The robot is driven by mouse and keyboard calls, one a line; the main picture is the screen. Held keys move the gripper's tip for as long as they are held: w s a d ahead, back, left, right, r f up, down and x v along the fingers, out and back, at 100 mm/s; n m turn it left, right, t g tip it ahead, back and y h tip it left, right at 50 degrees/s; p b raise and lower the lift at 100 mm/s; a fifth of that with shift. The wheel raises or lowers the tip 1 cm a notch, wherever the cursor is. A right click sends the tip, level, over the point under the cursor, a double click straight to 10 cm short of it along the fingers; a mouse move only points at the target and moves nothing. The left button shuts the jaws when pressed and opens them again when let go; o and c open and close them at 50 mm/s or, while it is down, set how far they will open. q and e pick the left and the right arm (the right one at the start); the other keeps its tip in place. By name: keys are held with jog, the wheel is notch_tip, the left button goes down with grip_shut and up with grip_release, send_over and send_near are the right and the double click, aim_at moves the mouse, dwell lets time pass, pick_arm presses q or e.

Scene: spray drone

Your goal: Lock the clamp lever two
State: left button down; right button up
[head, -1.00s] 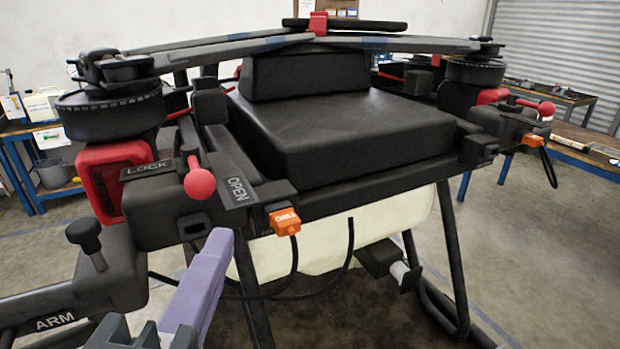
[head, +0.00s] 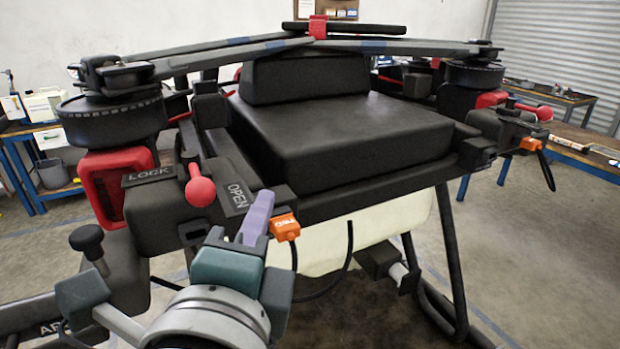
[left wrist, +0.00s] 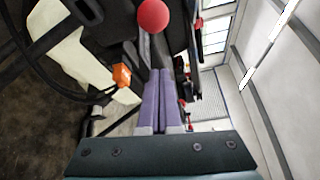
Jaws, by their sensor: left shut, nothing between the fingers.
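A clamp lever with a red ball knob (head: 200,191) is on the drone's near left arm joint. Its knob hangs between the LOCK plate (head: 148,174) and the OPEN plate (head: 237,197), closer to OPEN. A second red-knobbed lever (head: 545,112) is on the right arm joint. I cannot tell which is number two. My left gripper (head: 264,197) is shut and empty, its purple fingers pointing up just right of the OPEN plate, apart from the near knob. The left wrist view shows the red knob (left wrist: 153,16) just beyond the closed fingertips (left wrist: 158,72). My right gripper is not in view.
An orange connector (head: 285,227) with a cable is close right of my left fingers. A black upright knob (head: 87,240) stands on the arm at left. The drone's black body (head: 340,140) and pale tank (head: 400,212) fill the middle.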

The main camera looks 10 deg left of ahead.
aim_at(197, 180)
pick_arm(q)
jog(key=a, duration=0.1)
jog(key=a+p, duration=0.1)
jog(key=a, duration=0.1)
jog(key=shift+a+r+p, duration=0.3)
jog(key=shift+a+p, duration=0.1)
jog(key=shift+s+a+m+h, duration=0.35)
jog(key=shift+m+h, duration=0.15)
jog(key=shift+h, duration=0.3)
